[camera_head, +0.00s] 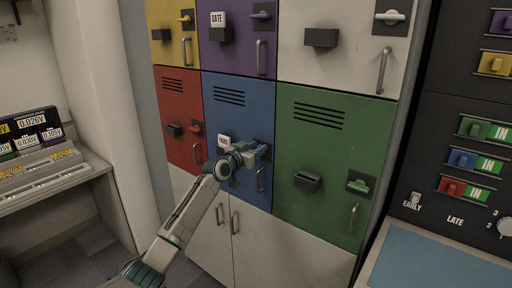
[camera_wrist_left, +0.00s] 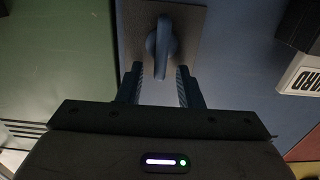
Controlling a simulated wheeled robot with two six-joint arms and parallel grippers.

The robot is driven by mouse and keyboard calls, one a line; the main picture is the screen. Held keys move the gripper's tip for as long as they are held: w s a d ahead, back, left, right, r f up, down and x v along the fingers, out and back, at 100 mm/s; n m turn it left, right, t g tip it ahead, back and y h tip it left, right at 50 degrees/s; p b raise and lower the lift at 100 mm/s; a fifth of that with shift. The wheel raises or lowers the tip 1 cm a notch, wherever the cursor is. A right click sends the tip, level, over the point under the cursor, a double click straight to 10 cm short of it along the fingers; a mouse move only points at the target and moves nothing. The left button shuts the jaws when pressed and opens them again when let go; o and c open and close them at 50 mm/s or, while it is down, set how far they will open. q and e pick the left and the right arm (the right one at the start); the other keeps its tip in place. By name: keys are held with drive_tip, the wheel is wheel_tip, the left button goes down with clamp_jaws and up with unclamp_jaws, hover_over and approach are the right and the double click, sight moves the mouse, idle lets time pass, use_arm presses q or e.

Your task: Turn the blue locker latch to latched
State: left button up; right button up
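The blue locker door (camera_head: 238,118) is in the middle of the lockers in the head view. Its latch is mostly hidden there by my left gripper (camera_head: 262,150). In the left wrist view the blue latch lever (camera_wrist_left: 160,42) stands out from a dark plate (camera_wrist_left: 190,22) and runs along the picture's vertical. My left gripper (camera_wrist_left: 160,88) is open, with one finger on each side of the lever's near end. Gaps show between lever and fingers; contact cannot be told. My right gripper is not in view.
Beside the latch are a dark box with a "YARD" label (camera_wrist_left: 300,75) and a door handle (camera_head: 261,180). The green door (camera_head: 335,125) is on the right and the red door (camera_head: 178,105) on the left. A control panel (camera_head: 460,130) stands at far right.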

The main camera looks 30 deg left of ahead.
use_arm(q)
drive_tip(key=shift+c, duration=0.2)
clamp_jaws()
drive_tip(key=a+f+n, duration=0.1)
drive_tip(key=n, duration=0.5)
drive_tip(key=n+p, duration=0.1)
drive_tip(key=n, duration=0.5)
drive_tip(key=a+f+n+p, duration=0.1)
drive_tip(key=n, duration=0.4)
drive_tip(key=shift+w+a+f+n, duration=0.15)
drive_tip(key=shift+a+f+n, duration=0.15)
drive_tip(key=shift+f+n, duration=0.1)
idle(0.4)
